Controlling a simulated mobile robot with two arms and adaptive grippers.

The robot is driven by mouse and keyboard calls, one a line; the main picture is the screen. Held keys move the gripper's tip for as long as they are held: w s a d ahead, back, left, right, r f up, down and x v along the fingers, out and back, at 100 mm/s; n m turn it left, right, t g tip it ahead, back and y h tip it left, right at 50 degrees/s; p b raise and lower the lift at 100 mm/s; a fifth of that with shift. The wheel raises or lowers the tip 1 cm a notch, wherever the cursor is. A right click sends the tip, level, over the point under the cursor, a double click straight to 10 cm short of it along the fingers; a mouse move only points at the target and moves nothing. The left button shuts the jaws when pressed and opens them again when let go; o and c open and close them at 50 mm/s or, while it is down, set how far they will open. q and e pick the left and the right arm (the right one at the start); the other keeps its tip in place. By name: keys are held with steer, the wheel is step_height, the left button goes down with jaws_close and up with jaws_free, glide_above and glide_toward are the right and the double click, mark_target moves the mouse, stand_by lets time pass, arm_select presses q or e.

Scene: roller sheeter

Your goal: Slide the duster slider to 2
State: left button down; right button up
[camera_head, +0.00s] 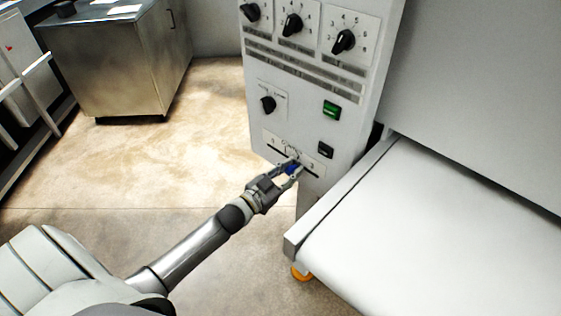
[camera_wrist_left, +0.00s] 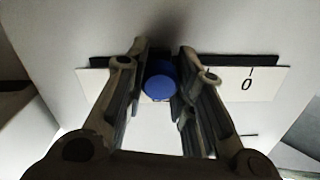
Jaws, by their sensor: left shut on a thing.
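The duster slider is a blue round knob (camera_wrist_left: 160,82) on a dark slot in a white scale plate (camera_wrist_left: 265,80). In the left wrist view a 0 shows on the plate to the right of the knob; the marks at the knob and to its left are hidden. My left gripper (camera_wrist_left: 162,72) has its two fingers on either side of the knob and is shut on it. In the head view the left gripper (camera_head: 293,168) is at the scale plate (camera_head: 313,164) low on the grey control panel (camera_head: 260,125). My right gripper is not in view.
Above the slider are a green switch (camera_head: 331,110), a dark switch (camera_head: 326,149) and several black rotary knobs (camera_head: 268,104). A white conveyor bed (camera_head: 430,230) stands close on the right. A steel cabinet (camera_head: 115,65) is at the back left, with open floor before it.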

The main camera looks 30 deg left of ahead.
arm_select(q)
steer(key=c, duration=1.2)
jaws_free()
steer(key=shift+a, duration=0.1)
steer(key=v, duration=1.2)
